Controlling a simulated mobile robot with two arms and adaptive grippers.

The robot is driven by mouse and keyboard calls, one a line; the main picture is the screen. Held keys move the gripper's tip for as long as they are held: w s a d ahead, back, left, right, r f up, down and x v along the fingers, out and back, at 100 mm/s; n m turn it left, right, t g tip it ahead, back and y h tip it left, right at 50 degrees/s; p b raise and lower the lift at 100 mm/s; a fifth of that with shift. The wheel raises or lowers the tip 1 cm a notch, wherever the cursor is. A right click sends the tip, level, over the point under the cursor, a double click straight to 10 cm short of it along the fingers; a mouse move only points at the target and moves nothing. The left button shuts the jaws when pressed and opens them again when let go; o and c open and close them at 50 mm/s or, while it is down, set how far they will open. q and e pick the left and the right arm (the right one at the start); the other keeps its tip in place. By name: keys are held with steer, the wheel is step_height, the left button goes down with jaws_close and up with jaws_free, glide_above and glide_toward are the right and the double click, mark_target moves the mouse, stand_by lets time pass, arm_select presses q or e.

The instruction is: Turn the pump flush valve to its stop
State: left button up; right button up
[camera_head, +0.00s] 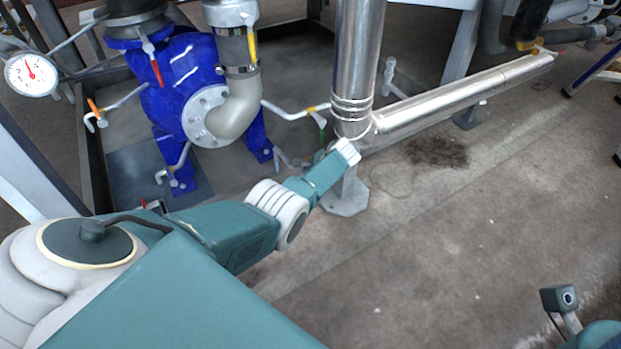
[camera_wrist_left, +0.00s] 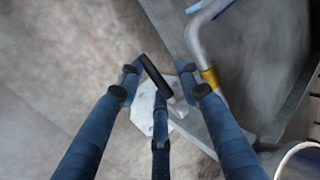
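The blue pump (camera_head: 180,75) stands at the upper left of the head view. Several small valves with coloured levers surround it: red (camera_head: 152,65), yellow (camera_head: 251,45), orange (camera_head: 94,105) and green (camera_head: 320,121). Which is the flush valve is not marked. My left arm reaches to the steel pipe's foot; its gripper is hidden there. In the left wrist view my left gripper (camera_wrist_left: 160,93) has its fingers apart. A dark bar (camera_wrist_left: 154,75) shows between them; I cannot tell if it is a lever or a fingertip. A bent pipe with a brass-coloured band (camera_wrist_left: 209,77) lies just right.
A shiny vertical pipe (camera_head: 357,60) stands close beyond my left wrist, joined by a low horizontal pipe (camera_head: 470,95) to the right. A gauge (camera_head: 31,75) is at far left. A metal foot plate (camera_head: 346,198) stands below. Open floor (camera_head: 450,240) lies to the right.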

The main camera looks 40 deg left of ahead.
arm_select(q)
steer(key=shift+d, duration=0.1)
steer(key=v, duration=1.2)
